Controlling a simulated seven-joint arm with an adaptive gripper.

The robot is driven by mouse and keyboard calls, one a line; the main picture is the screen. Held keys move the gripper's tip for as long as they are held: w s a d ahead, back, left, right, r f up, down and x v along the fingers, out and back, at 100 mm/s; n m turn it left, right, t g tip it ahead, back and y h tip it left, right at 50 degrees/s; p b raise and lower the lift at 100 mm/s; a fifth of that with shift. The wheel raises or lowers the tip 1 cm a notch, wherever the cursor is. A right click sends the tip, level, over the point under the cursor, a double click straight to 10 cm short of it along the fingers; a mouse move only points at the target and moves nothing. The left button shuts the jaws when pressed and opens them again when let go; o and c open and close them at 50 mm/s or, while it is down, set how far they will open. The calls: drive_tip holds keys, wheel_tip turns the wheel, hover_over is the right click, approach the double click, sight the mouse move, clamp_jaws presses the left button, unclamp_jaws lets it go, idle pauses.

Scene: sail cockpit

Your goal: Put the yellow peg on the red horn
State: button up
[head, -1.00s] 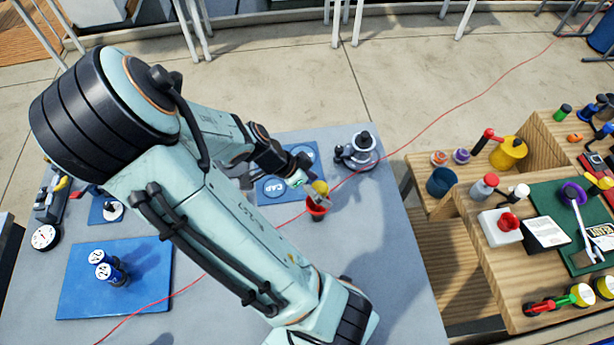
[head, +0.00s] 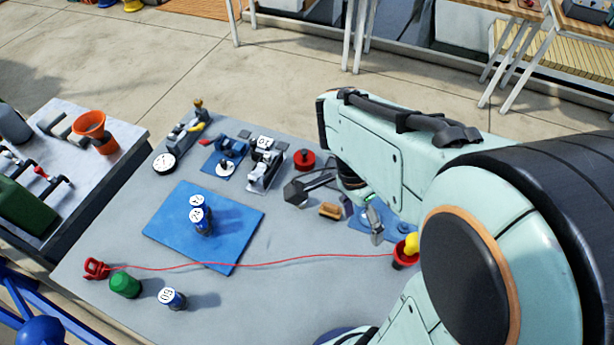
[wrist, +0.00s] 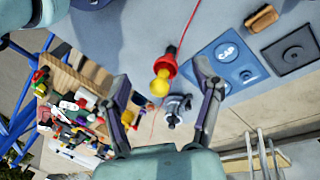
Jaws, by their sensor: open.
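The yellow peg (head: 411,243) sits in the mouth of the red horn (head: 403,259), at the right part of the grey table. The peg's rounded yellow end shows in the wrist view (wrist: 161,84), with the red horn (wrist: 165,66) behind it. My gripper (head: 376,226) is left of the peg in the head view, partly hidden by my arm. In the wrist view my gripper (wrist: 160,78) is open, with its fingers spread to either side of the peg and no visible contact. How deep the peg sits is hidden.
A red cord (head: 250,263) runs from the horn to a red block (head: 96,268). A blue mat (head: 165,232) holds blue-and-white cylinders. A blue CAP board (wrist: 226,52) lies near the horn. A green cylinder (head: 125,284) stands at the front left.

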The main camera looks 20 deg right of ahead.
drive_tip(key=s+a+r+n+t+y, duration=0.1)
drive_tip(key=s+a+n, duration=0.2)
drive_tip(key=a+n, duration=0.2)
drive_tip(key=s+a+r+n+t+y, duration=0.1)
drive_tip(key=a+n, duration=0.4)
drive_tip(key=n, duration=0.7)
drive_tip(key=shift+s+a+r+t, duration=0.3)
drive_tip(key=shift+s+r, duration=0.45)
drive_tip(key=shift+s, duration=0.45)
